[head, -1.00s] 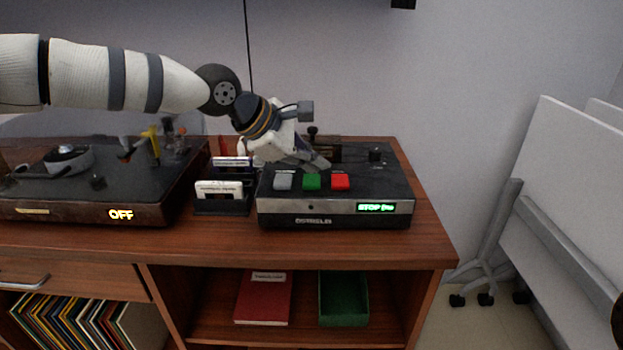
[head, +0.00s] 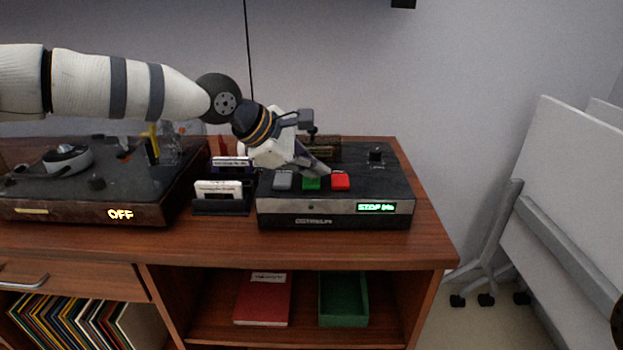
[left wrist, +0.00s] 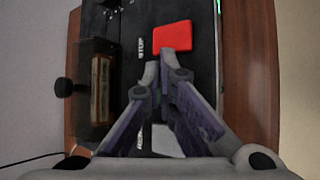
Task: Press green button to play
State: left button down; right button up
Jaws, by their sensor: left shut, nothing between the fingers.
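The black deck (head: 287,208) has a row of buttons: grey (head: 283,181), green (head: 311,184) and red (head: 340,181). Its green display (head: 376,208) shows a word like STOP. My left gripper (head: 324,172) is shut and empty, fingertips pointing down just over the green button's back right side, by the red one. I cannot tell whether they touch the green button. In the left wrist view my left gripper (left wrist: 160,70) hides the green button; the red button (left wrist: 172,36) and part of the grey button (left wrist: 167,141) show beside it. My right gripper is out of view.
A record player (head: 75,185) with an OFF display stands left on the wooden cabinet (head: 330,247). Cassettes in a holder (head: 221,206) stand between it and the deck. Whiteboards (head: 570,200) stand right.

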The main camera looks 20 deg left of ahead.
aim_at(313, 182)
pick_arm(q)
jog(key=shift+f, duration=0.35)
dwell(0.5)
jog(key=shift+r, duration=0.95)
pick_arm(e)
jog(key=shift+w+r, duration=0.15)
pick_arm(q)
jog(key=shift+r+p, duration=0.45)
jog(key=shift+r, duration=2.1)
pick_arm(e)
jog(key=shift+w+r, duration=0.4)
